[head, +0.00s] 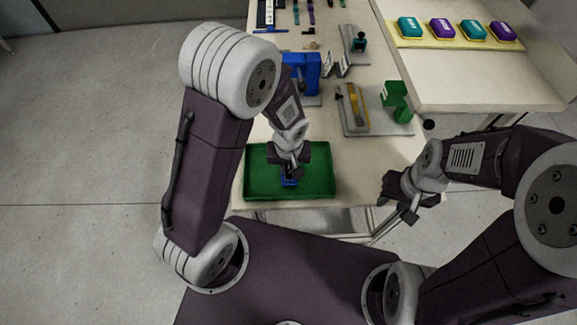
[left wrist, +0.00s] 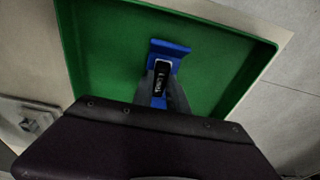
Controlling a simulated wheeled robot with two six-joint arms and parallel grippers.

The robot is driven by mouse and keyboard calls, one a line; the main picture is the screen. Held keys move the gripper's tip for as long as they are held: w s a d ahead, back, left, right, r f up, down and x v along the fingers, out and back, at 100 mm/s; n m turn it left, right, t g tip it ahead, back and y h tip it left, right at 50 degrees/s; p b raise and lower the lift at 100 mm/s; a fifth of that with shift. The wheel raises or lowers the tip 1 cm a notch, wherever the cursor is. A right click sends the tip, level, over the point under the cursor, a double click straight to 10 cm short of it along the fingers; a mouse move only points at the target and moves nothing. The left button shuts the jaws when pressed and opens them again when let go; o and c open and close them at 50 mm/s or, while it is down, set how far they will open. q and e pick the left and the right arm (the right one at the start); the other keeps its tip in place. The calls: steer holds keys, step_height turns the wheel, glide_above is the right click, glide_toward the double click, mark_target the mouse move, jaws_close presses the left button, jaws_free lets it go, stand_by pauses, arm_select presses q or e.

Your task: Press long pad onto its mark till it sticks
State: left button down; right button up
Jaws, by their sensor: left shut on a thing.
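A green tray (head: 327,186) lies at the near edge of the table and fills much of the left wrist view (left wrist: 105,58). A blue T-shaped piece (left wrist: 172,47) is in it, partly hidden; it also shows in the head view (head: 289,182). A narrow black piece with white markings (left wrist: 161,76), which looks like the long pad, lies over the blue stem, between my left fingers. My left gripper (head: 290,172) points down into the tray and is shut there. I cannot tell whether the pad touches the blue surface. My right gripper (head: 399,207) is apart, right of the tray, seemingly empty.
A blue stand (head: 306,68) is behind my left arm. A grey fixture with a yellow part (head: 354,104) and a green block (head: 397,98) stand right of it. Several teal and purple pieces sit on a yellow mat (head: 405,42) on the side table. Table right of the tray is clear.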

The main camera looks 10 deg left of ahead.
arm_select(q)
steer(key=c, duration=1.2)
jaws_free()
steer(key=shift+c, duration=0.2)
step_height(320, 180, up, 9)
steer(key=s+p, duration=0.1)
steer(key=shift+d+p, duration=0.15)
steer(key=shift+p, duration=0.25)
